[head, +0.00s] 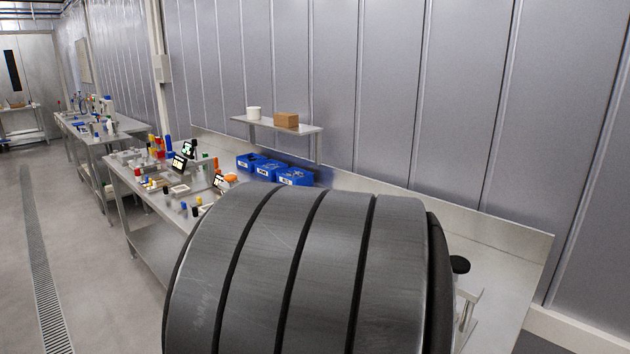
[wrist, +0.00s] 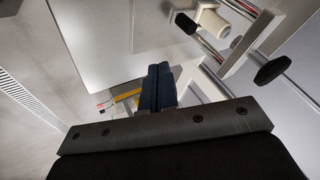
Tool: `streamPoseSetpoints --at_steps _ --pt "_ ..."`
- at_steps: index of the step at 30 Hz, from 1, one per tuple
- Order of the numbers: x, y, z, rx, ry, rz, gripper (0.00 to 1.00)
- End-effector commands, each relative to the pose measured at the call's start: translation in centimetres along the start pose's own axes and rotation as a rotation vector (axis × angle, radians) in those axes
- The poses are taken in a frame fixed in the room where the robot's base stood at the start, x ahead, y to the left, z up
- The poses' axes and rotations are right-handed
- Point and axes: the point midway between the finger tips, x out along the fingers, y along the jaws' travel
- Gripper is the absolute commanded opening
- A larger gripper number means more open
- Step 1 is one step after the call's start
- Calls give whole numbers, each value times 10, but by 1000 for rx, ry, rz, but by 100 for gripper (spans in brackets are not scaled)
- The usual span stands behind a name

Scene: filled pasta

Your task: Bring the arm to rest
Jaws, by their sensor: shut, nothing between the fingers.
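My gripper (wrist: 158,72) shows in the wrist view, its two dark blue fingers pressed together with nothing between them. Below them is the dark bar of the gripper's mount. A pale, flat bench surface (wrist: 125,40) lies beyond the fingertips. In the head view a large dark banded part of my own arm fills the lower middle and hides much of the bench. The gripper itself does not show there.
A fixture with metal rods and black knobs (wrist: 272,70) stands right of the fingers. The long steel bench (head: 525,255) runs along the wall, with blue bins (head: 296,177), small goods and a shelf (head: 268,124). Open floor (head: 90,250) lies at left.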

Motion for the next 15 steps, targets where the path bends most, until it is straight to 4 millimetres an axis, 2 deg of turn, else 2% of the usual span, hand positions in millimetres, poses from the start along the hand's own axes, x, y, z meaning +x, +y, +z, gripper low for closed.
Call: streamPoseSetpoints --at_steps 15 --pt "78 1 0 0 0 5 0"
